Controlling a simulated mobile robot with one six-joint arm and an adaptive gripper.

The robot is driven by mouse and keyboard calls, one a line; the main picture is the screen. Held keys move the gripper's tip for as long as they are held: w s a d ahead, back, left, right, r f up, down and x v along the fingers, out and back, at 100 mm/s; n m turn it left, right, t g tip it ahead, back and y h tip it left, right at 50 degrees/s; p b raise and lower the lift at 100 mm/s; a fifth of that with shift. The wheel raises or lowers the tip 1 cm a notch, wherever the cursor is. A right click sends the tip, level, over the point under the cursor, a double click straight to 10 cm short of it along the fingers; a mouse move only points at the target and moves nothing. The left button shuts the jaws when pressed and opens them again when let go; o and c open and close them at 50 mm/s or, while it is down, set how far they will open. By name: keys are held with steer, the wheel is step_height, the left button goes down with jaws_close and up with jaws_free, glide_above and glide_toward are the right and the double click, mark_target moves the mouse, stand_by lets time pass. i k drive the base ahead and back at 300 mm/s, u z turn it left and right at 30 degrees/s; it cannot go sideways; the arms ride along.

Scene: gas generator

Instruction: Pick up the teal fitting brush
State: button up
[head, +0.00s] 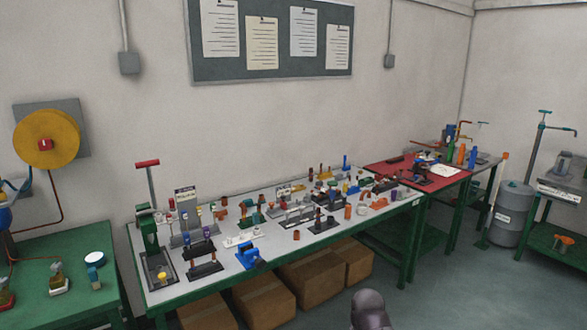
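I cannot single out the teal fitting brush at this size. The long grey-topped workbench (215,264) along the wall carries many small tools and fittings, some of them greenish, such as a small green piece (257,217) near its middle. None of these is clear enough to call the brush. My gripper is not in view. A dark rounded part at the bottom edge, right of centre, appears to be a part of my arm, well in front of the bench.
Cardboard boxes (262,300) stand under the bench. A red mat (400,174) covers the adjoining table on the right. A grey drum (511,214) stands beyond it. A green table (60,260) is at left. The floor at lower right is clear.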

mark_target(256, 219)
steer(key=u, duration=0.15)
steer(key=i, duration=1.1)
steer(key=u, duration=0.5)
